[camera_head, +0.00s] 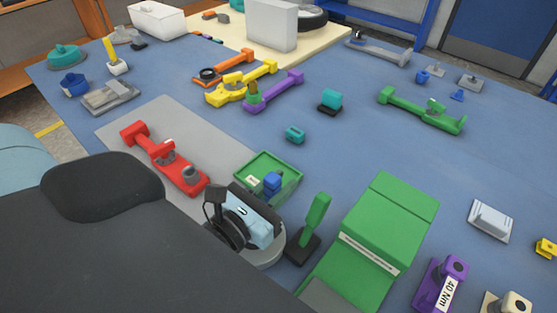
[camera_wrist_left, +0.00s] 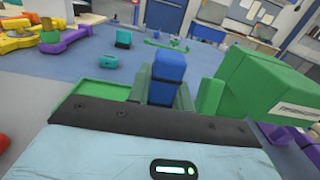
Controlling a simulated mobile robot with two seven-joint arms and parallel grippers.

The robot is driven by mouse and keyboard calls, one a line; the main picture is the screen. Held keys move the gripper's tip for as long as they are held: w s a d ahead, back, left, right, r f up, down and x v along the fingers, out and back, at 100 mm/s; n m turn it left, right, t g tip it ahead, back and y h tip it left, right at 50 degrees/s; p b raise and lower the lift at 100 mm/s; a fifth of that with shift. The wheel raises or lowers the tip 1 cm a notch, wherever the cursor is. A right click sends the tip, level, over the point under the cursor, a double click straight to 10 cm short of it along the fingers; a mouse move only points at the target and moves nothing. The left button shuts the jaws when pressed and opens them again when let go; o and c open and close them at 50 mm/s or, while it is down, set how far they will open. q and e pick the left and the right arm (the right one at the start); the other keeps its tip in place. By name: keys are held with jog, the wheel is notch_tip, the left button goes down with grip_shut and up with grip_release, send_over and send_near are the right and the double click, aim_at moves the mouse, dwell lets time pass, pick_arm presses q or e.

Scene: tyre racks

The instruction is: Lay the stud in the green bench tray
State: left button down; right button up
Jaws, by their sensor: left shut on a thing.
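The green bench tray (camera_head: 287,166) lies on the blue bench near the middle of the head view. Its green rim also shows at the left in the left wrist view (camera_wrist_left: 100,89). A blue piece (camera_wrist_left: 169,75), which I take to be the stud, stands between the fingers of my left gripper (camera_wrist_left: 163,95), which is shut on it. In the head view my left gripper (camera_head: 266,192) is at the tray's near side, with the blue piece (camera_head: 272,180) over or in the tray. I cannot tell whether it touches the tray floor. My right gripper is not in view.
A red tool (camera_head: 165,160) lies left of the tray on a grey mat. A green upright handle on a black base (camera_head: 314,222) and a large green box (camera_head: 385,220) stand close on the right. A small teal piece (camera_head: 294,134) lies behind. The bench's middle right is clear.

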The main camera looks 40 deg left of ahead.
pick_arm(q)
jog(key=shift+w+a, duration=0.15)
jog(key=shift+w+a+f+b, duration=0.3)
jog(key=shift+w+a+f, duration=0.45)
jog(key=shift+w+a, duration=1.05)
jog(key=shift+w+a+f+b, duration=0.3)
jog(key=shift+w+a+f, duration=0.6)
jog(key=shift+w, duration=1.75)
jog(key=shift+w+a+f+b, duration=0.3)
jog(key=shift+w+a+f, duration=0.35)
jog(key=shift+w+a, duration=1.2)
jog(key=shift+w+d+f, duration=0.2)
jog(key=shift+w+d, duration=0.2)
jog(key=shift+d, duration=0.1)
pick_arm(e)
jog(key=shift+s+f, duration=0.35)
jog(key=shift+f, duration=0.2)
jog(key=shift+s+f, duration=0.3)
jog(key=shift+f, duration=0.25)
pick_arm(q)
jog(key=shift+f, duration=0.15)
jog(key=c, duration=1.3)
grip_release()
jog(key=shift+o, duration=0.2)
